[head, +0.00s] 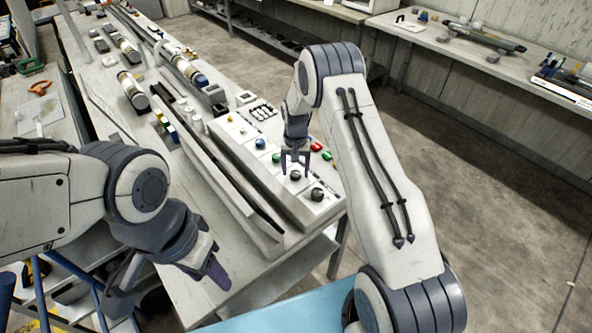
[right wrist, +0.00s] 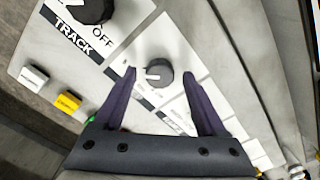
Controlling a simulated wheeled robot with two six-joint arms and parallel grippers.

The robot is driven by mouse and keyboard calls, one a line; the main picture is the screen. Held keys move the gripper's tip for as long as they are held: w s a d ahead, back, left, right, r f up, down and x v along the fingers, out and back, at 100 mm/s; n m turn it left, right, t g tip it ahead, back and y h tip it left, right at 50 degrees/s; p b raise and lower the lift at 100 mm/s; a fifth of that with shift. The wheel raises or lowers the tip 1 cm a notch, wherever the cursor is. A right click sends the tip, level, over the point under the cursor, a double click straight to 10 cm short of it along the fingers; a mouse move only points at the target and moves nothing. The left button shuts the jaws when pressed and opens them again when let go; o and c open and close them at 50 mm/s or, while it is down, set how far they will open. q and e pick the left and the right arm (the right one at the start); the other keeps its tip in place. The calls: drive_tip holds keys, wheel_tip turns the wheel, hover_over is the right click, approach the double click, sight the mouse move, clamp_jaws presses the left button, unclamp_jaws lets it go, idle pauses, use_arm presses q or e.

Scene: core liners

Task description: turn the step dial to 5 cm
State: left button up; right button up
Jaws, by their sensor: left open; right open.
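The control panel (head: 262,178) runs along the table's right edge. A small dark dial (right wrist: 158,73) with a pale mark shows in the right wrist view; it also shows in the head view (head: 295,175). My right gripper (head: 294,162) is open above it, and in the right wrist view its fingers (right wrist: 160,76) are on either side of the dial, with no clear contact. Lettering beside the dial is partly hidden and too blurred to read. My left gripper (head: 168,284) is open and empty, low in front of the table.
A larger black knob (right wrist: 92,9) marked TRACK and OFF sits beside the dial; it also shows in the head view (head: 317,194). White (right wrist: 33,77) and yellow (right wrist: 68,102) buttons lie near the panel's edge. Core tubes (head: 133,92) and long rails crowd the table.

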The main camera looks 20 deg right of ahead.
sight(295, 173)
wheel_tip(295, 173, up, 10)
drive_tip(key=b, duration=0.2)
drive_tip(key=shift+r, duration=0.1)
idle(0.4)
